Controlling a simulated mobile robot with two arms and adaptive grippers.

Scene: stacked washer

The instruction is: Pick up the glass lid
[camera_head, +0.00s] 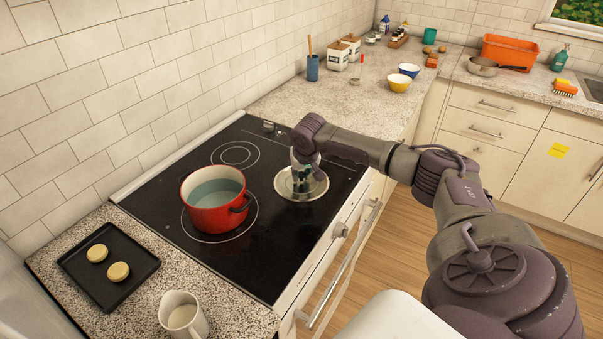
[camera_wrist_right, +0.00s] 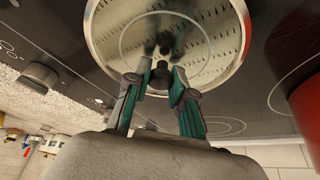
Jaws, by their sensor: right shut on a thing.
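The round glass lid (camera_head: 289,188) with a metal rim is on or just above the black cooktop, right of the red pot (camera_head: 219,208); I cannot tell if it touches the surface. My right gripper (camera_head: 307,170) comes down over it from above. In the right wrist view the lid (camera_wrist_right: 117,22) fills the top middle, and the fingers of my right gripper (camera_wrist_right: 158,84) are shut on its dark knob (camera_wrist_right: 161,72). The red pot is open and holds bluish liquid. My left gripper is not in view.
A black tray (camera_head: 80,252) with two round patties and a white jug (camera_head: 174,314) stand on the near counter. Bowls (camera_head: 399,82) and canisters (camera_head: 338,57) stand on the far counter. The tiled wall runs behind the cooktop (camera_head: 262,262).

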